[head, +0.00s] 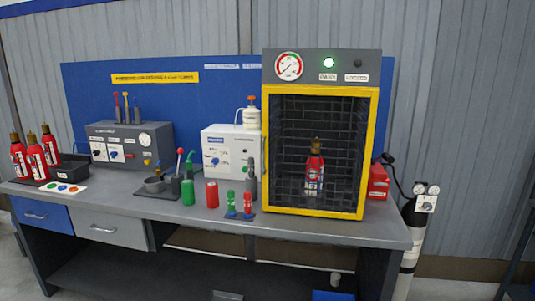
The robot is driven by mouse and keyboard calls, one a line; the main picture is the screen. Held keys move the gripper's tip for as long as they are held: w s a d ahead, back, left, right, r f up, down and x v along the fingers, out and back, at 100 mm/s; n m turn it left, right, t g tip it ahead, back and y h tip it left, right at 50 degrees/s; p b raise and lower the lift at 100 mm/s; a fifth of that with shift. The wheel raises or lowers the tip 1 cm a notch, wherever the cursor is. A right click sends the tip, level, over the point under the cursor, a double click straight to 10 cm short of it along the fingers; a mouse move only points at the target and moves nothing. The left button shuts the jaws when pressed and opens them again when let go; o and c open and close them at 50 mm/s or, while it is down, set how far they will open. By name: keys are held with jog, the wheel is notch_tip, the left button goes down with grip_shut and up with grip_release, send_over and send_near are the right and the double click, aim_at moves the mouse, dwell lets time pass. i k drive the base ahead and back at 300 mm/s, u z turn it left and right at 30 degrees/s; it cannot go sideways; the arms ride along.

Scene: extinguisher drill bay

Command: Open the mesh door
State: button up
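The mesh door (371,150) has a yellow frame and sits flush on the front of a dark cabinet (345,63) on the workbench. It appears closed. A dark grid shows within the frame, and a red extinguisher (314,170) stands upright inside the cabinet behind it. I cannot make out a handle or latch on the door. My gripper is not in view.
On the bench (300,232), a green bottle (188,191), a red can (211,194) and small green and red items stand left of the door. A white box (228,150) is beside the cabinet.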

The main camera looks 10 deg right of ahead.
aim_at(265, 91)
jog(key=u, duration=0.2)
jog(key=k, duration=0.8)
jog(key=u, duration=0.65)
jog(key=k, duration=0.5)
jog(key=u, duration=0.4)
jog(key=i, duration=1.95)
jog(key=z, duration=0.45)
jog(key=i, duration=0.4)
jog(key=z, duration=0.2)
